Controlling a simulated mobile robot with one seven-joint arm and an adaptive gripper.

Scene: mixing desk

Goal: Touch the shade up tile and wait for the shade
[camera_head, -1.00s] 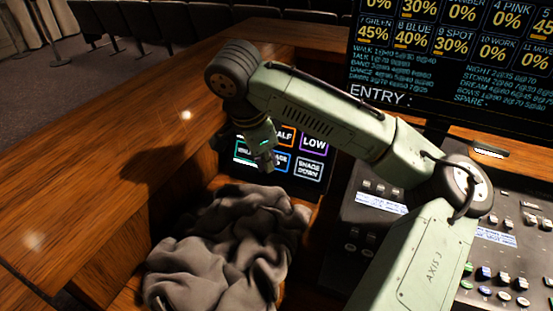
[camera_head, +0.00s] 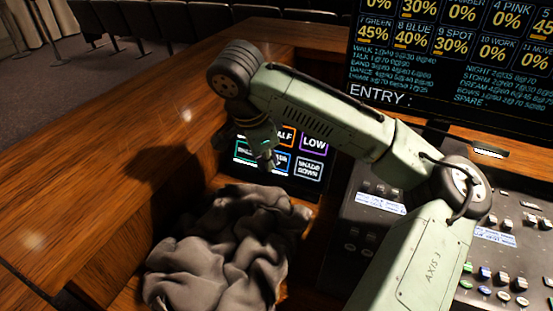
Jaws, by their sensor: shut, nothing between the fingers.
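A dark touch panel (camera_head: 292,180) with coloured tiles stands in a recess of the wooden desk. The blue-edged shade up tile (camera_head: 282,164) is in its lower row, left of the white-edged shade down tile (camera_head: 309,169); my gripper covers part of it. My gripper (camera_head: 269,167) is shut and empty, pointing down in front of the panel, with its tips over the left part of the shade up tile. I cannot tell whether the tips touch the glass. The shade itself does not show.
A crumpled grey cloth (camera_head: 230,245) lies just below the panel. Right of it is a mixing console (camera_head: 375,225) with faders, and a large screen (camera_head: 450,60) stands behind. The wooden desk top (camera_head: 110,160) at left is clear.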

